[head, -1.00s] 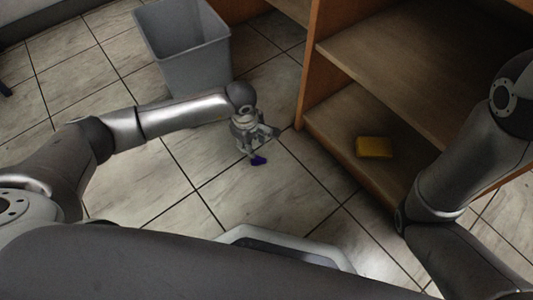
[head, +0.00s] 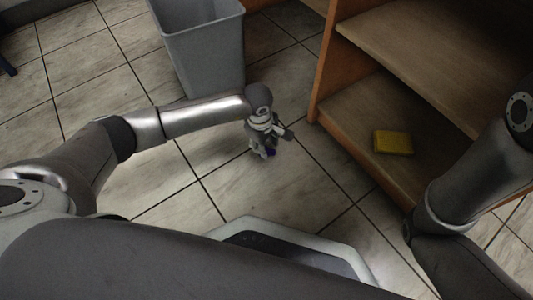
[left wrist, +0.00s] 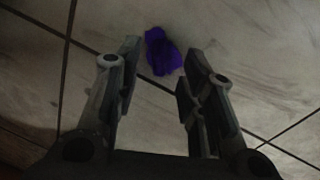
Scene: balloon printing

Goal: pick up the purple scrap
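The purple scrap (left wrist: 162,51) lies on the tiled floor. In the left wrist view it is just beyond my left gripper's fingertips and roughly between their lines. My left gripper (left wrist: 158,65) is open and empty, pointing down at the floor. In the head view the left gripper (head: 263,152) hides most of the scrap; only a small purple bit (head: 271,152) shows by the fingers. My right arm is at the right edge of the head view, but its gripper is out of sight.
A grey bin (head: 203,50) stands behind my left arm. A wooden shelf unit (head: 327,72) is to the right, with a yellow block (head: 393,142) on its lower board. The tiled floor around the left gripper is clear.

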